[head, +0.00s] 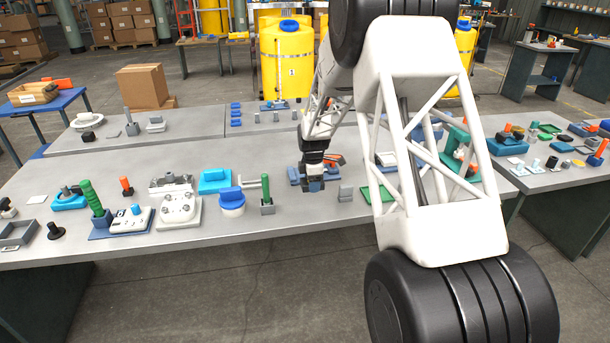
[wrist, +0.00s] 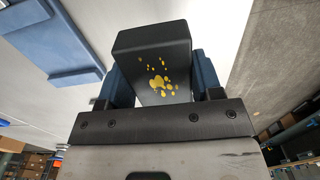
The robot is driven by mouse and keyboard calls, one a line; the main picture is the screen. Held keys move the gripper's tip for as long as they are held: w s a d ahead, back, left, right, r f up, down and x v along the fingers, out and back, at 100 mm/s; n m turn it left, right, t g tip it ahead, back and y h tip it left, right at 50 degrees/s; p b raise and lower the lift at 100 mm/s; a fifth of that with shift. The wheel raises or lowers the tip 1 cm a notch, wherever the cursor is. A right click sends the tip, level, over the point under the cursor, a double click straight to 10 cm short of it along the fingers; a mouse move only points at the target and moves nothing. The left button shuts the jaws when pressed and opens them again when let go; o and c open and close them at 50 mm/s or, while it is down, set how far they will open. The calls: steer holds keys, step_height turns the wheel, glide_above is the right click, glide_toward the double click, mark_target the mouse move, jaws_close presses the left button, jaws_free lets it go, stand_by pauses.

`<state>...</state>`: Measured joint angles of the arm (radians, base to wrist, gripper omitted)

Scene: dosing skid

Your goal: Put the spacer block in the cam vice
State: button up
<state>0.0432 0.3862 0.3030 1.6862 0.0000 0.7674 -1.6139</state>
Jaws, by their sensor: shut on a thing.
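In the wrist view a dark, nearly black block (wrist: 155,60) with yellow spots sits between the two blue fingers of my gripper (wrist: 158,85); I take it to be the spacer block. My gripper is shut on it. In the head view my gripper (head: 313,184) is low over the front middle of the bench, and the block cannot be made out clearly there. A blue fixture (head: 294,176) lies close to the gripper's left, partly hidden by it; an orange part (head: 336,159) shows behind. I cannot tell for sure which fixture is the cam vice.
My arm hides part of the bench's right side. The front strip below my gripper is bare.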

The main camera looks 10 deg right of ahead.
steer(key=shift+w, duration=0.25)
steer(key=shift+w+d+f, duration=0.1)
steer(key=shift+w+f, duration=0.15)
steer(key=shift+w, duration=2.4)
steer(key=shift+w+d+f, duration=0.15)
steer(key=shift+w+f, duration=0.05)
steer(key=shift+w, duration=2.45)
steer(key=shift+w+d+f, duration=0.1)
steer(key=shift+w+f, duration=0.15)
steer(key=shift+w, duration=2.4)
steer(key=shift+f, duration=1.75)
steer(key=shift+f, duration=0.1)
steer(key=o, duration=1.3)
steer(key=shift+f, duration=0.1)
